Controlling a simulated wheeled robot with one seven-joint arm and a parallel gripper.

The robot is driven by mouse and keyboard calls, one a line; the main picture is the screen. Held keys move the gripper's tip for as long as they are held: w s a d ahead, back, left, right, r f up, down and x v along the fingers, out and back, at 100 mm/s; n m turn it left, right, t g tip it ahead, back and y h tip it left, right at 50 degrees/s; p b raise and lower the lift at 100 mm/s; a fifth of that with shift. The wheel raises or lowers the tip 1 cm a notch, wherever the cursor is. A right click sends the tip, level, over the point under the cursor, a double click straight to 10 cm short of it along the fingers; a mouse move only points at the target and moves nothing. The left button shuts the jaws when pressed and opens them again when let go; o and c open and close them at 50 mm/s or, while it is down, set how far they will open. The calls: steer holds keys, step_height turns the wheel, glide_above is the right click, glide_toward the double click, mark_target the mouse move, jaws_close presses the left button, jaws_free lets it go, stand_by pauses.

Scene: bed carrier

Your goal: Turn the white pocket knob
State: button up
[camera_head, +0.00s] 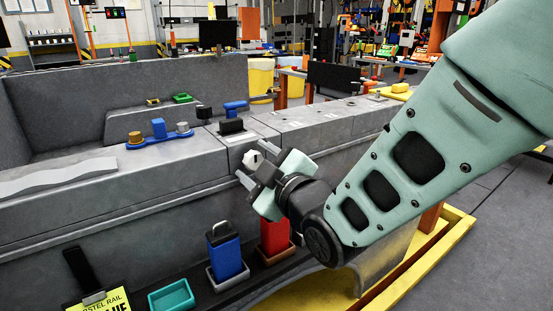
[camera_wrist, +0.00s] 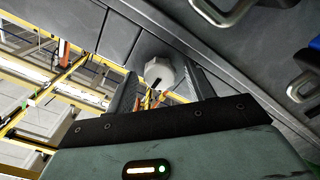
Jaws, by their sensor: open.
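The white pocket knob (camera_head: 252,160) is a small faceted knob on the side face of the grey bed carrier (camera_head: 110,205), just below its top edge. It also shows in the wrist view (camera_wrist: 159,72), with a dark slot in its face. My gripper (camera_head: 254,163) is open at the knob, one finger on the upper right and one on the lower left. In the wrist view the knob appears between the tips of the two fingers, with a gap on each side. I cannot tell how deep the fingers reach around it.
A blue block (camera_head: 226,254) and a red block (camera_head: 274,238) stand in holders below my gripper. A teal tray (camera_head: 171,297) lies to their left. A yellow frame (camera_head: 440,245) edges the floor at right.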

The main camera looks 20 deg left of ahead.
steer(key=c, duration=1)
steer(key=shift+o, duration=0.2)
